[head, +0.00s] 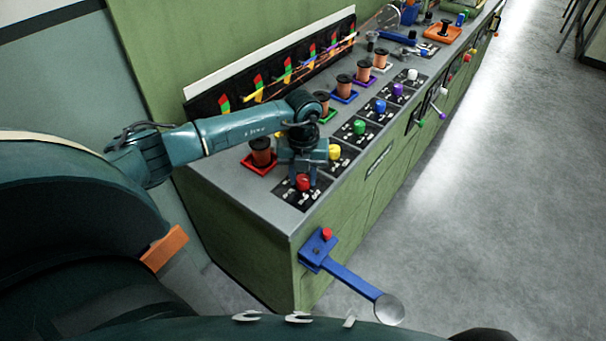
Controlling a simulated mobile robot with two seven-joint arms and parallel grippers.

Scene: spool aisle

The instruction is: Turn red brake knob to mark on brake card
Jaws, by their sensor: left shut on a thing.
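The red brake knob (304,183) sits on a black dial plate (287,196) at the near end of the long bench. My left gripper (303,176) points down over it, its fingers shut on the knob. The dial marks beside the knob are too small to read. I cannot tell which card is the brake card; a row of red, yellow and green cards (224,103) stands on the black back panel. My right gripper is not in view.
Yellow (335,152), green (360,127) and blue (380,106) knobs follow along the bench. A blue lever (347,277) juts from the bench end. The floor at right is clear.

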